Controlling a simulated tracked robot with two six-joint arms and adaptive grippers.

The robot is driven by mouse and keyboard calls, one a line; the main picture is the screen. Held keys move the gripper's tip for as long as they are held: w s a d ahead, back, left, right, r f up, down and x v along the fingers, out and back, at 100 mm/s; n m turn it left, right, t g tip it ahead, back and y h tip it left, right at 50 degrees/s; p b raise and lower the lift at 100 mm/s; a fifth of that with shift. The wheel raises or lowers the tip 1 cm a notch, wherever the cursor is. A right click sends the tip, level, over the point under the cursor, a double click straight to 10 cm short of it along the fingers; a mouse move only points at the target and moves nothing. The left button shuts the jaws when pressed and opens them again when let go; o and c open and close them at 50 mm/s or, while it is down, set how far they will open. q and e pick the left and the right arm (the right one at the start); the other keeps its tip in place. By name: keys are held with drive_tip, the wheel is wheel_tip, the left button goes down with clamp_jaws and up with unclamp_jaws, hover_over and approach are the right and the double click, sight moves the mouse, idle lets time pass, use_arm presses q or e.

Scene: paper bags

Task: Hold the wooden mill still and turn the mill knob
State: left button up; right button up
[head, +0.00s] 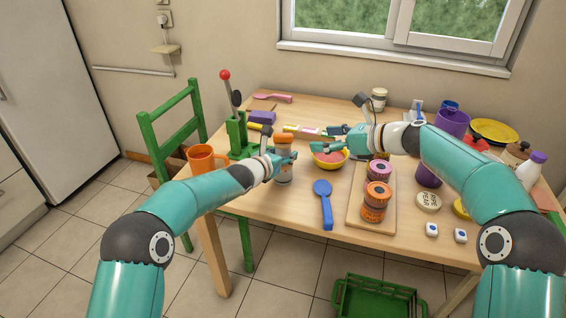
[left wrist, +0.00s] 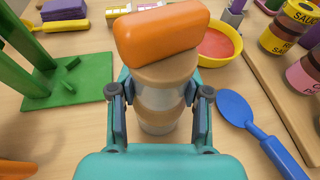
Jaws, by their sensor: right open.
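The wooden mill (head: 284,174) stands upright near the table's left front part, with an orange mill knob (head: 284,138) on top. In the left wrist view the mill body (left wrist: 160,118) is between the fingers of my left gripper (left wrist: 160,112), below the orange knob (left wrist: 162,32). The left gripper (head: 287,160) is shut on the mill body from both sides; its fingers hide part of it. My right gripper (head: 326,139) is open and empty, pointing left, to the right of the knob and apart from it, above a yellow bowl.
The yellow bowl (head: 330,164) with red contents is right of the mill. A blue spoon (head: 324,205) lies in front. A green press (head: 238,140) and an orange mug (head: 203,163) stand left. Stacked jars (head: 376,201) stand on a board at right.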

use_arm(q)
drive_tip(key=o, duration=0.4)
drive_tip(key=shift+o, duration=0.2)
drive_tip(key=v, duration=1.2)
drive_tip(key=shift+w+f, duration=0.1)
